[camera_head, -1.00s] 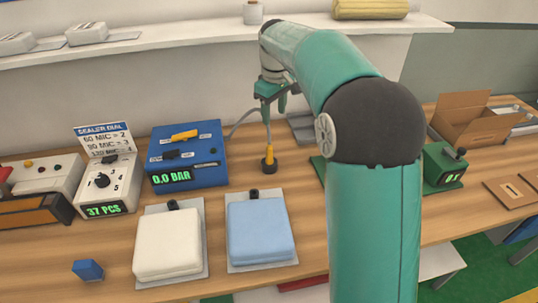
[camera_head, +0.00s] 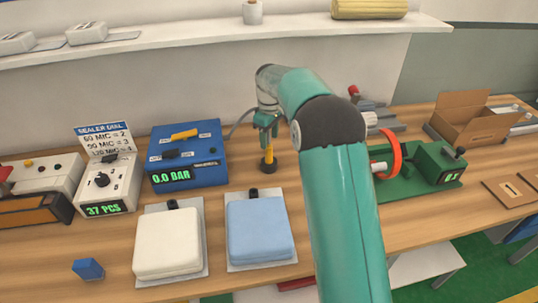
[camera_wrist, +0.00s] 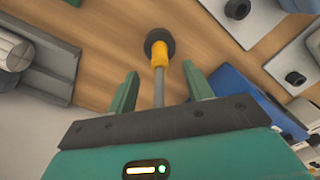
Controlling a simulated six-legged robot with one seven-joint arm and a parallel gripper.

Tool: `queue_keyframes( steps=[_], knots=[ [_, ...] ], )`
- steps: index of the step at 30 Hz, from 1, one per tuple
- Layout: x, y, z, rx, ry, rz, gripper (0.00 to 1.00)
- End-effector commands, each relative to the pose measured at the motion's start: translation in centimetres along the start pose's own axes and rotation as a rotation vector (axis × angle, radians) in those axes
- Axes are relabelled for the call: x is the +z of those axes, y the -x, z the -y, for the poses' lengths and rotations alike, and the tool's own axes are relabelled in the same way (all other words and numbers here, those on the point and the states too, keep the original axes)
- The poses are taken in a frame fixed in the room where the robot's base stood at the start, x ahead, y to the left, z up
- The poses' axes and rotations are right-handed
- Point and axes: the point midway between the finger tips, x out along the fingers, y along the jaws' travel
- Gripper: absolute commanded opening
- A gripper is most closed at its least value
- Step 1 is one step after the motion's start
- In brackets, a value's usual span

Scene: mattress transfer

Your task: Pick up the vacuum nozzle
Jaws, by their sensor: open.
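The vacuum nozzle (camera_head: 269,160) stands upright on the wooden table, with a yellow body, a dark round foot and a grey hose curving toward the blue pump box (camera_head: 188,153). In the wrist view the nozzle (camera_wrist: 160,58) lies ahead of my gripper (camera_wrist: 160,92), with its grey stem between the two green fingers. The fingers are open, with a gap on each side of the stem. In the head view my gripper (camera_head: 265,131) is over the nozzle's upper part; its fingertips are small there.
A white mattress (camera_head: 168,243) and a blue mattress (camera_head: 260,231) lie on grey plates in front. A green device with an orange ring (camera_head: 391,153) stands to the right, beside an open cardboard box (camera_head: 472,120). A sealer dial box (camera_head: 108,188) stands at left.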

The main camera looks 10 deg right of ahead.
Motion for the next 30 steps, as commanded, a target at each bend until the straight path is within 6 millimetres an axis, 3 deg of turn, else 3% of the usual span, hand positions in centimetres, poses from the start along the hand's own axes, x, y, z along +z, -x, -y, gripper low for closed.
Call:
queue_keyframes(
  steps=[5, 15, 22, 30],
  knots=[
    [0.0, -1.1, 0.0, -0.001, 0.000, 0.001, 0.51],
    [-0.2, -5.5, -0.1, -0.001, -0.001, 0.001, 0.51],
    [-0.2, -5.7, -0.1, 0.000, -0.001, 0.000, 0.51],
    [-0.2, -5.7, -0.1, 0.000, 0.000, 0.000, 0.01]
  ],
)
